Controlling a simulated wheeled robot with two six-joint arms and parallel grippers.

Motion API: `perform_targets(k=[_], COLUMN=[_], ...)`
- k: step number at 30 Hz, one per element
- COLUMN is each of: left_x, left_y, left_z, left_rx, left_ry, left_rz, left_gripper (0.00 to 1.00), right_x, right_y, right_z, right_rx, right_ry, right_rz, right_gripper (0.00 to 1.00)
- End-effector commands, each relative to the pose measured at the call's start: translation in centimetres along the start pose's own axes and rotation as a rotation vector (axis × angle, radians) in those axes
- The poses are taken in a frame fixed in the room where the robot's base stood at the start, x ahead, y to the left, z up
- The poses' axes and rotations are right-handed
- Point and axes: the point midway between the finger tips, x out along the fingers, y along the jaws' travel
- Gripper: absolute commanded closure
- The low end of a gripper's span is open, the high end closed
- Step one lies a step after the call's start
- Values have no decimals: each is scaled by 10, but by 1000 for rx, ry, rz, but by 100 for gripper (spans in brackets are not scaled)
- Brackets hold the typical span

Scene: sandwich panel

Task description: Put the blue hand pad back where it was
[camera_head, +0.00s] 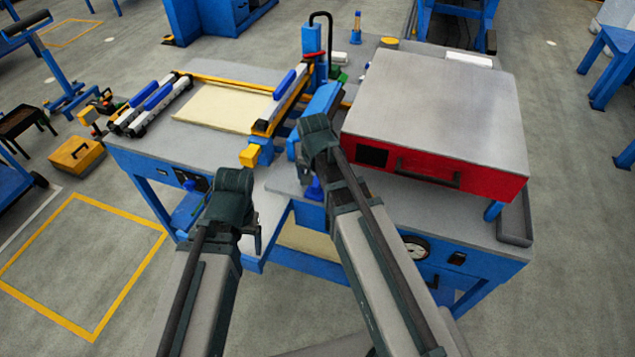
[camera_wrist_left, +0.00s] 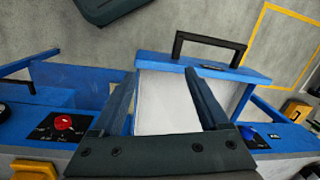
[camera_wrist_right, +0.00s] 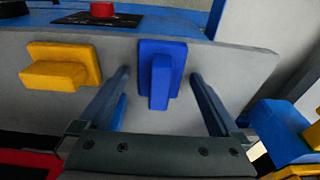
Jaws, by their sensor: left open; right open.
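The blue hand pad (camera_wrist_right: 162,72) sits on the grey table top in the right wrist view, its raised grip between the finger lines of my right gripper (camera_wrist_right: 160,80). The fingers are open, with a gap on both sides of the pad. In the head view a small blue part of it (camera_head: 315,189) shows just below my right gripper (camera_head: 312,160). A yellow pad (camera_wrist_right: 62,68) is beside it in the right wrist view. My left gripper (camera_wrist_left: 162,74) is open and empty above an open blue drawer (camera_wrist_left: 150,62); it also shows in the head view (camera_head: 252,225).
The drawer has a black handle (camera_wrist_left: 210,45) and a pale sheet inside (camera_wrist_left: 165,105). A red button (camera_wrist_right: 103,8) is on the table's front panel. A red-fronted press (camera_head: 430,125) stands to the right. A yellow block (camera_head: 250,156) is left of my right gripper.

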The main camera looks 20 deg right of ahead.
Motion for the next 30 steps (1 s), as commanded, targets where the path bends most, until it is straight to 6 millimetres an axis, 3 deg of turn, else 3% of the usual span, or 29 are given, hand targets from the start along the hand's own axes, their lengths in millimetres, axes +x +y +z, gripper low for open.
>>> perform_targets(k=[11, 30], left_x=[-25, -116], left_y=[-2, -11], left_z=[1, 7], left_rx=[0, 1], left_ry=[0, 0], left_rz=[0, 0], left_gripper=[22, 22], right_x=[-25, -117], right_y=[0, 0], right_z=[-1, -1], right_rx=[0, 0], right_ry=[0, 0], right_rz=[0, 0], right_gripper=[1, 1])
